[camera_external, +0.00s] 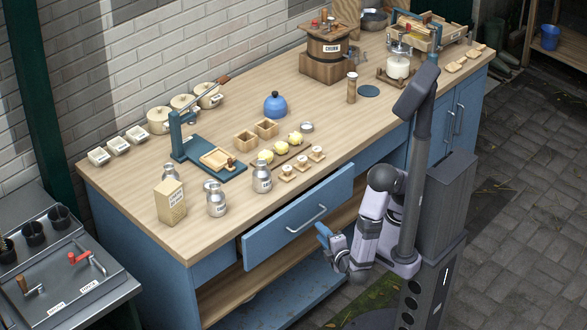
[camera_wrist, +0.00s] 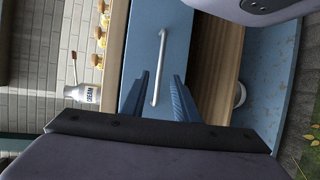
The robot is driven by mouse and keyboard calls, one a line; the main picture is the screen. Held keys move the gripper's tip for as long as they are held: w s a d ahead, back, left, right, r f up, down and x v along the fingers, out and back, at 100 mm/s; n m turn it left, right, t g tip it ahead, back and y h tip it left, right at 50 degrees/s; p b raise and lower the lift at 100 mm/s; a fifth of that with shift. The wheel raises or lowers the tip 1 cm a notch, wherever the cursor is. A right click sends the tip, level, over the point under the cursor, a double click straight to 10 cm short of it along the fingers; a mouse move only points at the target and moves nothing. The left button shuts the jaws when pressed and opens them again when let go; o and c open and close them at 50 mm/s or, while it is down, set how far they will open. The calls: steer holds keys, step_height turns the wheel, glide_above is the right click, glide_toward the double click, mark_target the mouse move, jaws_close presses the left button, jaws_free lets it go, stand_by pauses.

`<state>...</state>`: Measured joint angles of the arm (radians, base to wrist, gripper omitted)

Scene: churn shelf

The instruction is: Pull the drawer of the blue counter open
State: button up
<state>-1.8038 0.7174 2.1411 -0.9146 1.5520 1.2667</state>
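The blue counter (camera_external: 138,240) has a wooden top. Its drawer (camera_external: 290,228) stands partly out, with its blue front ahead of the cabinet face and a dark gap at its left end. The drawer's silver bar handle (camera_external: 306,219) runs along the front; it also shows in the wrist view (camera_wrist: 161,60). My gripper (camera_external: 322,232) is just below and to the right of the handle in the external view. In the wrist view its two blue fingers (camera_wrist: 161,75) are spread apart, with the handle seen between them. Whether they touch it is not clear.
Milk cans (camera_external: 216,199), a carton (camera_external: 171,201) and small wooden dishes (camera_external: 302,163) stand on the worktop above the drawer. An open wooden shelf (camera_external: 225,296) lies under it. Paved floor (camera_external: 520,220) is free at the right.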

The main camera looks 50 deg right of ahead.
step_height(320, 180, down, 7)
steer(key=d+n+t+b, duration=0.1)
steer(key=d+n+b, duration=0.1)
steer(key=b, duration=0.1)
steer(key=w+r+m+t+h+p, duration=0.1)
steer(key=w+r+m+t, duration=0.1)
steer(key=w+r, duration=0.3)
steer(key=shift+w+m+t+h, duration=0.3)
steer(key=shift+w+m+t, duration=0.1)
steer(key=shift+w+m, duration=0.4)
steer(key=shift+c, duration=0.7)
jaws_close()
